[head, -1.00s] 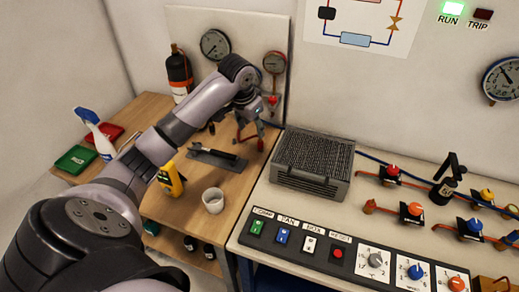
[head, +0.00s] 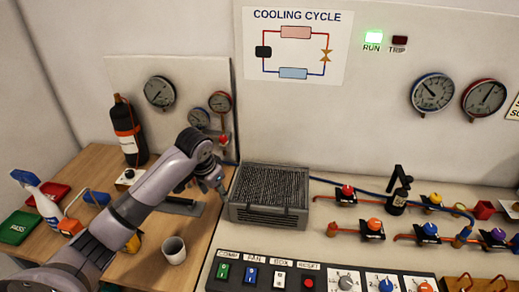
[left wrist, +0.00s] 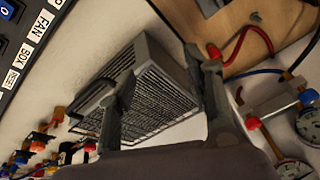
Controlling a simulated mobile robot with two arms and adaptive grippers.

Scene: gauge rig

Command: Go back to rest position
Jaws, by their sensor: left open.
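My left arm comes in from the lower left in the head view. Its gripper (head: 217,188) is above the gap between the wooden bench and the white rig counter, just left of the grey finned box (head: 268,196). In the left wrist view the two fingers (left wrist: 165,95) are spread apart with nothing between them. The grey finned box (left wrist: 160,100) shows beyond and between them. My right gripper is in neither view.
The wooden bench (head: 205,240) holds a white cup (head: 174,250), a spray bottle (head: 40,198), a green tray (head: 20,226) and a dark cylinder (head: 129,131). The control panel (head: 240,290) and several valves occupy the rig counter. Gauges (head: 159,92) stand behind.

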